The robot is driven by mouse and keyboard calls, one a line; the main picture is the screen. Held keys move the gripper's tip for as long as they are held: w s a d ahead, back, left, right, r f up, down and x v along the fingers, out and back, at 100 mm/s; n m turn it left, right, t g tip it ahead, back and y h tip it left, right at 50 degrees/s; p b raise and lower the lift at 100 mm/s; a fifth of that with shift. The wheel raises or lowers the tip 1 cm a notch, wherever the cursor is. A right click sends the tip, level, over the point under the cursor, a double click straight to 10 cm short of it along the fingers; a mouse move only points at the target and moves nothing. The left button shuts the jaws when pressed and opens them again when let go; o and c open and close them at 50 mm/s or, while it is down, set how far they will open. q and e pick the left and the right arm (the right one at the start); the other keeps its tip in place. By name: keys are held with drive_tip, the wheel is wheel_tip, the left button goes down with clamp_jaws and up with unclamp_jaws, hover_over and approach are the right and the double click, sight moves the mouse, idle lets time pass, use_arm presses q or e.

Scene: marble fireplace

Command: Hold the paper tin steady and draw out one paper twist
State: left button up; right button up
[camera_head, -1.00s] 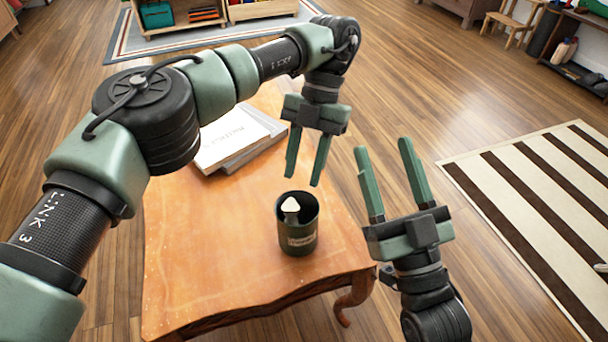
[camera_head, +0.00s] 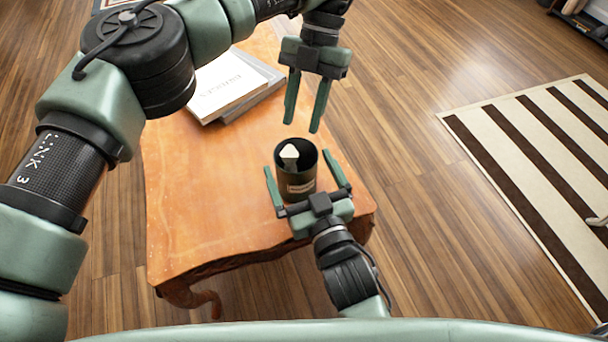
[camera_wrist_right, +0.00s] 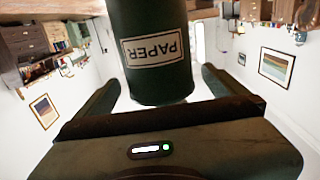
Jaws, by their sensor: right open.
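The paper tin (camera_head: 297,183) is a dark green cylinder standing upright near the right front edge of the wooden table. A white paper twist (camera_head: 289,155) shows inside its open mouth. My right gripper (camera_head: 305,171) is open, its two fingers on either side of the tin. In the right wrist view the tin (camera_wrist_right: 150,80), with its upside-down PAPER label, stands between the spread fingers, with gaps visible on both sides. My left gripper (camera_head: 302,110) is open and empty, pointing down above and just behind the tin.
Stacked books (camera_head: 233,88) lie at the back of the wooden table (camera_head: 200,200), beneath my left arm. The table's left and front parts are clear. A striped rug (camera_head: 540,170) lies on the floor to the right.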

sight(290, 145)
drive_tip(key=x, duration=0.5)
drive_tip(key=shift+w+a, duration=0.1)
drive_tip(key=shift+w, duration=0.2)
drive_tip(key=c, duration=1.4)
use_arm(q)
drive_tip(key=shift+c, duration=0.3)
